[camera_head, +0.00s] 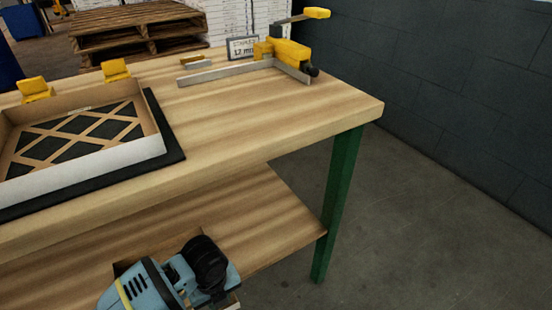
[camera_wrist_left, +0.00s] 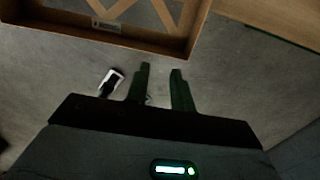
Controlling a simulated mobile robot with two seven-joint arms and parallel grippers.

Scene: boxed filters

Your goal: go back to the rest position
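In the head view, an open cardboard box (camera_head: 157,128) holds a filter with a dark lattice face (camera_head: 80,133). It lies on a black mat (camera_head: 173,151) at the left of the workbench. No gripper shows in the head view. In the left wrist view, my left gripper (camera_wrist_left: 160,68) has its two dark fingers apart, with bare grey floor between them and nothing held. A brown box edge with lattice (camera_wrist_left: 120,38) lies beyond the fingertips, apart from them; I cannot tell whether it is the same box. My right gripper is not in view.
The wooden workbench (camera_head: 270,120) carries yellow clamps (camera_head: 116,69) by the box and a yellow tool with a metal fence (camera_head: 285,50) beside a small sign (camera_head: 242,47). A blue power tool (camera_head: 155,285) sits on the lower shelf. Floor at right is clear up to a dark wall (camera_head: 450,80).

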